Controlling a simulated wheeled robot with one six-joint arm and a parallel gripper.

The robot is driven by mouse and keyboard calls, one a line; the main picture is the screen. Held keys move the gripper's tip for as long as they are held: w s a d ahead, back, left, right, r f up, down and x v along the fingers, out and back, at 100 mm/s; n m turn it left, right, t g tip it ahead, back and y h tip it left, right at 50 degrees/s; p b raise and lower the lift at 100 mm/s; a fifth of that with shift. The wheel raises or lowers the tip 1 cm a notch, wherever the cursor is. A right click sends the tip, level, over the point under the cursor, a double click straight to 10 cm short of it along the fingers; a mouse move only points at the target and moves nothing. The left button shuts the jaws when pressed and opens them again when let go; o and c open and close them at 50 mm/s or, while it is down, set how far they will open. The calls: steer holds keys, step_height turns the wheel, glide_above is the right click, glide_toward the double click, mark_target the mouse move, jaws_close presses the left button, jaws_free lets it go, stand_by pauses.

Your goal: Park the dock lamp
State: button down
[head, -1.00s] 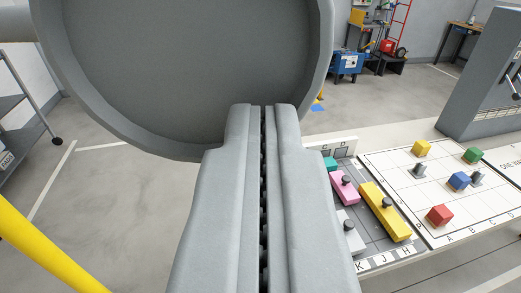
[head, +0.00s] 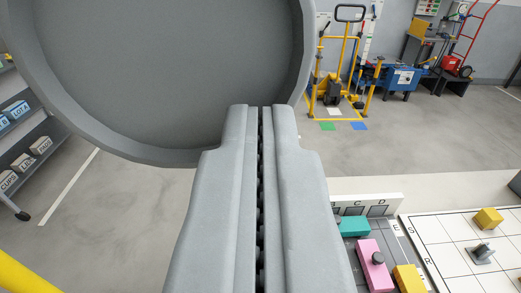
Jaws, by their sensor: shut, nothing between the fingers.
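A large round grey dish with a thick rim (head: 150,155), which looks like the dock lamp's head, fills the upper left of the head view. Its top and left side are cut off by the picture edge. My gripper (head: 261,112) is shut and empty, its two grey fingers pressed together. Its tips overlap the lower right of the dish in the picture; whether they touch it I cannot tell. A yellow bar (head: 22,275) crosses the lower left corner; whether it belongs to the lamp is unclear.
At lower right lie a tray (head: 395,203) with teal, pink and yellow pieces and a white gridded board (head: 440,235) with a yellow cube. A shelf (head: 40,165) with labelled boxes stands at left. A yellow lift frame (head: 345,60) and blue cart (head: 400,78) stand behind. Floor between is clear.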

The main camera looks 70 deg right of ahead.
steer(key=x, duration=0.5)
steer(key=s+x, duration=0.1)
steer(key=x, duration=0.2)
steer(key=shift+d, duration=0.25)
steer(key=shift+d+r, duration=0.1)
steer(key=shift+r, duration=0.15)
steer(key=shift+w, duration=0.15)
